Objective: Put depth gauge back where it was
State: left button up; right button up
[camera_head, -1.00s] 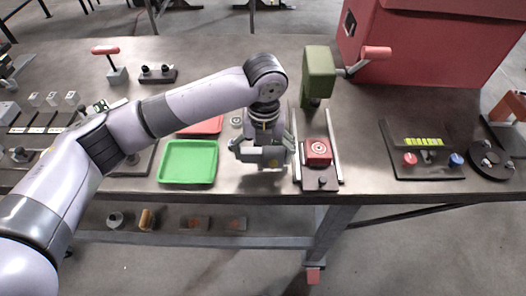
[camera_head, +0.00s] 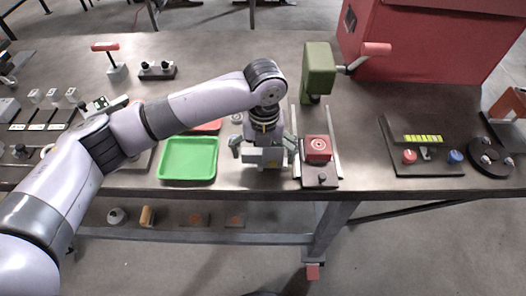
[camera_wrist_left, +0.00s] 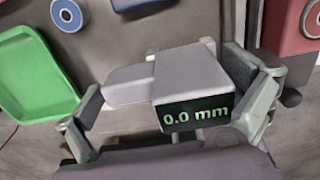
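The depth gauge (camera_head: 266,158) is a grey block at the table's front edge, between a green tray and a railed fixture. In the left wrist view the gauge (camera_wrist_left: 190,80) shows a dark display reading 0.0 mm. My left gripper (camera_head: 264,146) points down over it, with one finger on each side. The fingers (camera_wrist_left: 168,90) look spread, with small gaps beside the gauge. The gauge appears to rest on the table, though its underside is hidden. My right gripper is not in view.
The railed fixture with a red block (camera_head: 318,149) is close on the right. A green press (camera_head: 318,70) and a red box (camera_head: 425,40) stand behind.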

pick_arm(q)
jog(key=shift+r, duration=0.1)
jog(key=shift+r, duration=0.25)
notch_tip(320, 180, up, 12)
jog(key=shift+d+r+b, duration=0.1)
jog(key=shift+r+b, duration=0.15)
jog(key=shift+b, duration=1)
